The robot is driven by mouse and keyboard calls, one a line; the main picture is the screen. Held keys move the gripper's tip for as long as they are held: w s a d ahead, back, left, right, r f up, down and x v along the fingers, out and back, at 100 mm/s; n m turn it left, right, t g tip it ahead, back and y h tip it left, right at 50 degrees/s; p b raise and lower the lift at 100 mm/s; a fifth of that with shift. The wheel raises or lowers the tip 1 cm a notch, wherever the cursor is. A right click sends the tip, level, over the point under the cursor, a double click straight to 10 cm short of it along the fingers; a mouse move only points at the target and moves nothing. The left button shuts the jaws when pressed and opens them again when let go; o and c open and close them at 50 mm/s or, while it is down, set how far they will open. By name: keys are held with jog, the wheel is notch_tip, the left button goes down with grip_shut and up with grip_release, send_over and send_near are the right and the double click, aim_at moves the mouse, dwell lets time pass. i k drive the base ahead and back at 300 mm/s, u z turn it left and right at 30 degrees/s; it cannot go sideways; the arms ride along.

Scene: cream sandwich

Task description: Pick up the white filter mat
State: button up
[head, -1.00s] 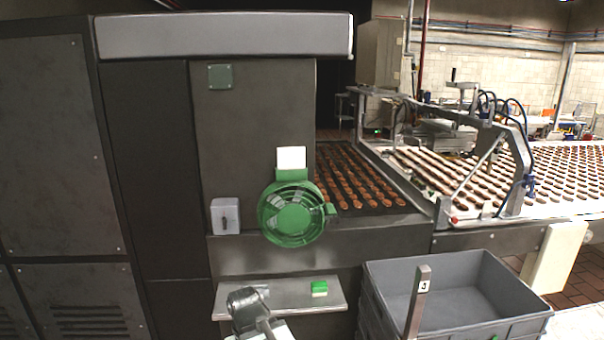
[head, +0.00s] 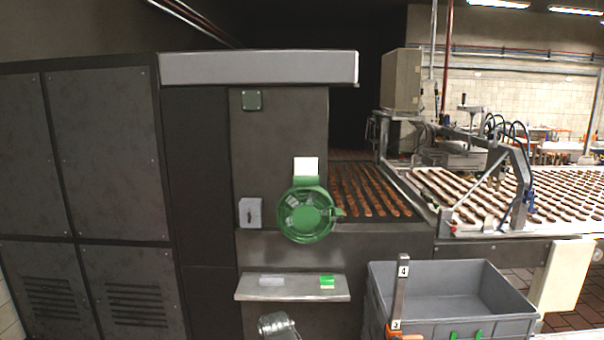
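A white, flat, upright square (head: 306,167), which looks like the filter mat, sticks up from the top of a round green fan housing (head: 306,213). The housing is fixed to the front of a dark machine; the square's lower part is hidden in it. My gripper (head: 279,326) shows only in part at the bottom edge, grey, below the shelf in the picture and well apart from the white square. Its fingers cannot be made out.
A metal shelf (head: 292,296) below the fan holds a pale flat piece (head: 272,281) and a green-and-white block (head: 327,282). A grey crate (head: 450,315) stands at the lower right. A conveyor with rows of biscuits (head: 368,191) runs behind. A grey switch box (head: 250,213) is left of the fan.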

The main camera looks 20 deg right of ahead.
aim_at(303, 166)
jog(key=u, duration=0.45)
jog(key=i, duration=0.65)
jog(key=u, duration=0.55)
jog(key=i, duration=0.85)
jog(key=z, duration=0.4)
